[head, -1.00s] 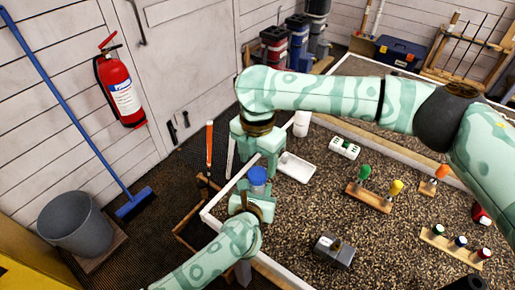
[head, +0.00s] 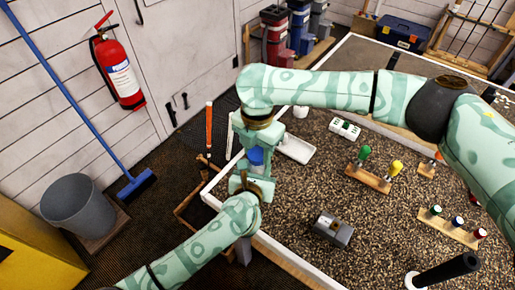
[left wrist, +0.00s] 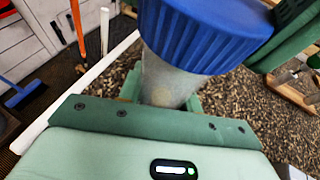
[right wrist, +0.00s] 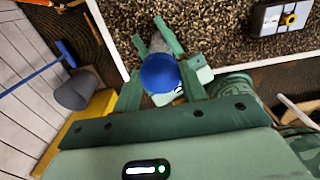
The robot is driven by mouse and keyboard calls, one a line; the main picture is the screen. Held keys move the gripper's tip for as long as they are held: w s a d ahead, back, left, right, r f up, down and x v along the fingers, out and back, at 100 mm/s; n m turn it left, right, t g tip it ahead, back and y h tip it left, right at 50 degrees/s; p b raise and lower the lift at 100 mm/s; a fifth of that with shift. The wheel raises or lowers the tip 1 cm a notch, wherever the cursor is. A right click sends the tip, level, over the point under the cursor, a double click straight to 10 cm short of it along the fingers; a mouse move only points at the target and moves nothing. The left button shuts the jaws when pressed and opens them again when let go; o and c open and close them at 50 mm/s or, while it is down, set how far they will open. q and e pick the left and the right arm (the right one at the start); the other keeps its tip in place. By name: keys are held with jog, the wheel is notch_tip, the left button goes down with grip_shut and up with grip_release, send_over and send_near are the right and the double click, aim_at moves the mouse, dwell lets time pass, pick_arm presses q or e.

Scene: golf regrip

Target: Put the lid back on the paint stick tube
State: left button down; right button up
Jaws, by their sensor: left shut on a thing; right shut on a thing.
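The pale grey tube (left wrist: 165,82) stands between the fingers of my left gripper (head: 246,184), which is shut on it. The ridged blue lid (left wrist: 205,35) is over the tube's upper end; in the head view the lid (head: 256,157) shows between my two grippers. My right gripper (head: 257,142) is above the left one and shut on the lid. In the right wrist view its fingers lie on both sides of the round blue lid (right wrist: 159,73). I cannot tell how far the lid sits on the tube, since its lower rim hides the joint.
A white tray (head: 296,148) lies just right of the grippers on the speckled table. A dark grey box (head: 334,229), a green-and-white block (head: 345,129) and wooden racks of coloured handles (head: 368,178) stand further right. An orange-handled stick (head: 209,128) stands at the left.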

jog(key=m, duration=0.6)
jog(key=shift+m, duration=0.3)
jog(key=m, duration=0.5)
jog(key=o, duration=1.2)
notch_tip(320, 180, up, 12)
